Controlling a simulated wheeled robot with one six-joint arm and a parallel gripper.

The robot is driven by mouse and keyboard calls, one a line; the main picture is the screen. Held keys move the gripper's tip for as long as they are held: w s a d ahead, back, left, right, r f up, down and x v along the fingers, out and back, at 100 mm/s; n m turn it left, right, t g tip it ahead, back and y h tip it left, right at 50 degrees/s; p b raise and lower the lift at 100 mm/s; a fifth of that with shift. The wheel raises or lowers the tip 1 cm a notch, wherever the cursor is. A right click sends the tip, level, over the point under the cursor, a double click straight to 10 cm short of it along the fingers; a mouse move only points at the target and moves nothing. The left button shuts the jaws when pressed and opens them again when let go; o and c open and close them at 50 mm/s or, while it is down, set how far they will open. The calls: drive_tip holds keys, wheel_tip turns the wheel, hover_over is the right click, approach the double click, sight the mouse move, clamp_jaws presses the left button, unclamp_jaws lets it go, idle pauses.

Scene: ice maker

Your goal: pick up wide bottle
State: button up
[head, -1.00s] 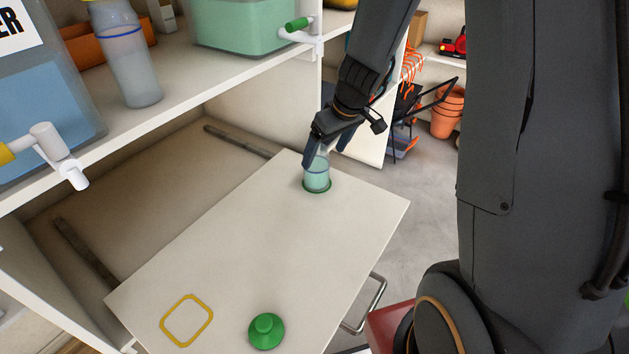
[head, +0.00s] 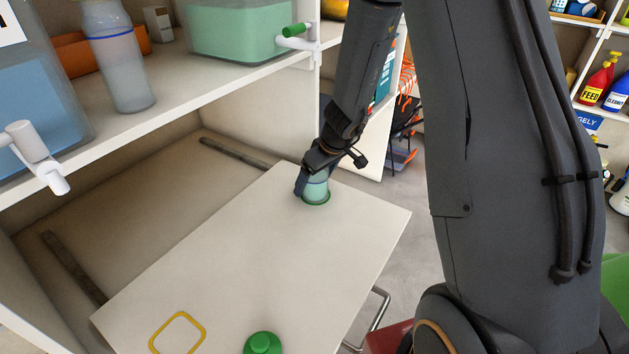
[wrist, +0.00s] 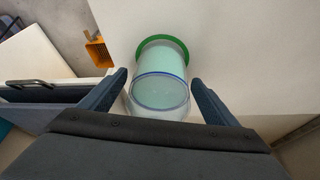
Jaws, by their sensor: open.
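A wide, clear bottle with pale green contents and a blue ring (head: 317,191) stands on a green ring mark on the white pull-out board (head: 230,260). My gripper (head: 312,182) is above and around its upper part. In the wrist view the bottle (wrist: 160,92) lies between the two open fingers (wrist: 159,78), with a gap on each side. Its base sits on the green ring (wrist: 178,42). The gripper partly hides the bottle in the head view.
A green lid-like piece (head: 263,343) and a yellow square outline (head: 178,334) are at the board's near end. Another bottle (head: 117,60) stands on the shelf above, beside a green-filled tank (head: 240,28) and a blue-filled tank (head: 40,110). The board's middle is clear.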

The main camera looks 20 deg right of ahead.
drive_tip(key=shift+c, duration=0.5)
drive_tip(key=c, duration=1.4)
drive_tip(key=shift+c, duration=0.8)
drive_tip(key=shift+r, duration=0.1)
